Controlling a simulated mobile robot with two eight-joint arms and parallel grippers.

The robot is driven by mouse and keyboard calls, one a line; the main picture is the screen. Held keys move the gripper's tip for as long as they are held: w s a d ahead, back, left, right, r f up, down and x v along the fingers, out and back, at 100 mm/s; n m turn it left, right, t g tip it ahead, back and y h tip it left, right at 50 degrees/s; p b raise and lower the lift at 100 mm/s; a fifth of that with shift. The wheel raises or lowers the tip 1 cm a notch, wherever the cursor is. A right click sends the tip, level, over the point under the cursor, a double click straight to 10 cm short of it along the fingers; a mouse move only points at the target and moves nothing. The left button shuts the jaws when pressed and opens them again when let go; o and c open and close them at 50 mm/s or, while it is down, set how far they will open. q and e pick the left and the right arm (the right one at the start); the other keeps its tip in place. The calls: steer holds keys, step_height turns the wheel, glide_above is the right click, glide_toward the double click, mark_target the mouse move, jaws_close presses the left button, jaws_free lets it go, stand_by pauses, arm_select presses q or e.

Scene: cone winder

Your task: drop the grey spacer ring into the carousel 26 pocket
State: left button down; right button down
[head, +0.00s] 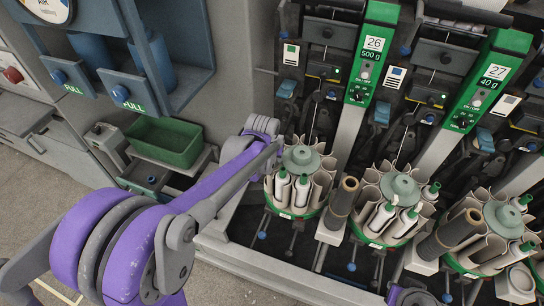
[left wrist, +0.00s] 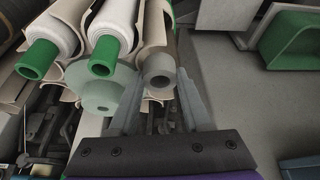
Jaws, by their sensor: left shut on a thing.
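Carousel 26 (head: 293,212) is the leftmost green-rimmed round holder, below the green panel marked 26 (head: 374,43). Beige curved dividers form its pockets, and several hold white packages with green ends. My left gripper (head: 279,146) reaches its upper left edge in the head view. In the left wrist view my left gripper (left wrist: 161,84) is shut on the grey spacer ring (left wrist: 159,66), a short hollow cylinder. The ring is at the mouth of a pocket with a beige divider (left wrist: 155,22); how deep it sits is hidden. I cannot make out the ring in the head view.
The carousel's pale green centre disc (left wrist: 100,88) is close beside my left finger. Carousel 27 (head: 378,238) stands to the right, with a brown tube (head: 342,200) between. A green bin (head: 166,141) stands at left beneath blue dispensers. Open floor lies at lower left.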

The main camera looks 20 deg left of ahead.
arm_select(q)
steer(key=shift+f, duration=0.45)
arm_select(e)
steer(key=shift+s+f, duration=0.1)
steer(key=shift+f, duration=0.25)
arm_select(q)
steer(key=shift+r, duration=0.15)
stand_by(0.5)
steer(key=shift+c, duration=1.4)
jaws_free()
arm_select(e)
steer(key=shift+r, duration=0.1)
arm_select(q)
steer(key=shift+r+p, duration=1.95)
steer(key=shift+r, duration=2.1)
arm_select(e)
step_height(320, 180, up, 6)
steer(key=w, duration=0.2)
steer(key=shift+w, duration=0.15)
